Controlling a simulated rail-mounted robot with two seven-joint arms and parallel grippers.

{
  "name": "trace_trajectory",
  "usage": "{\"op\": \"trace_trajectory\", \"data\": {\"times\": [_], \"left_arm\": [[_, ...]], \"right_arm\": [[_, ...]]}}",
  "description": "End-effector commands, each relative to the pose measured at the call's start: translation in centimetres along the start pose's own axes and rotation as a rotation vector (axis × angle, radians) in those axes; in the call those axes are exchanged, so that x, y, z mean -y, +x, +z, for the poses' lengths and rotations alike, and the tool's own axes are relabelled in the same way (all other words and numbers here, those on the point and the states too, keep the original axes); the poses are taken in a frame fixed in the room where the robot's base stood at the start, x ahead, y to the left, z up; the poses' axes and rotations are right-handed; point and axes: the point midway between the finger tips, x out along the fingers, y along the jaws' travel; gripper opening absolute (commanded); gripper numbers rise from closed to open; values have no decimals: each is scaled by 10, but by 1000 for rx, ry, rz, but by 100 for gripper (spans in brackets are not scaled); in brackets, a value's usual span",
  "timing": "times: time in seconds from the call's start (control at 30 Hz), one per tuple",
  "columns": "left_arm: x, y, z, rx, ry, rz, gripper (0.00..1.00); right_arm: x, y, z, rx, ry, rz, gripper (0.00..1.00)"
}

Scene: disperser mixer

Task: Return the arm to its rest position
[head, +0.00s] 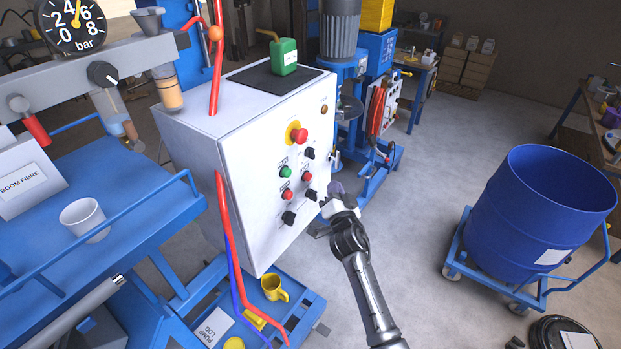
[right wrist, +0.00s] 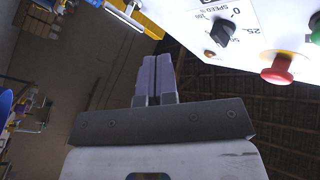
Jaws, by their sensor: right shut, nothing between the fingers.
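My right gripper (head: 336,188) is in front of the right edge of the white control cabinet (head: 205,150), with its arm coming up from the bottom. In the right wrist view its two purple-grey fingers (right wrist: 155,75) are together with nothing between them. In that view a black speed knob (right wrist: 223,32) and a red button (right wrist: 277,70) show at the upper right, apart from the fingers. The head view shows the panel's red emergency stop (head: 298,135), green button (head: 285,172) and several black knobs. My left gripper is not in view.
A blue drum (head: 535,215) stands on a wheeled dolly at the right. The blue mixer (head: 345,85) stands behind the cabinet. A blue cart (head: 140,205) with a white cup (head: 84,218) is at the left. Grey floor (head: 425,170) is clear between mixer and drum.

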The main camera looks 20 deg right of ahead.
Motion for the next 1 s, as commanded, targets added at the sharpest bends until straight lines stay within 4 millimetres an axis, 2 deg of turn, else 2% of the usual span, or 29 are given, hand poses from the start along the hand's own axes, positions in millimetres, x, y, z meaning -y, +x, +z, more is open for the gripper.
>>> {"op": "trace_trajectory", "data": {"times": [0.33, 0.47, 0.67, 0.77, 0.87, 0.97, 1.0], "left_arm": [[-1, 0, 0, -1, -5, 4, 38], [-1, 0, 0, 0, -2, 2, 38], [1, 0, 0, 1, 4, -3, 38], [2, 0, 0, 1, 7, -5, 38], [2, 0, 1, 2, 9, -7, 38], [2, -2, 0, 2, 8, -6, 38], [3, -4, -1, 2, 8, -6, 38]], "right_arm": [[0, 0, 0, 0, -12, 0, 0], [-2, 0, 0, 3, -122, 15, 0], [-44, -8, 5, 140, -466, 282, 0], [-46, -20, -15, 248, -576, 395, 0], [-28, -38, -42, 365, -640, 429, 0], [-4, -66, -69, 482, -688, 394, 0], [3, -83, -73, 537, -706, 368, 0]]}}
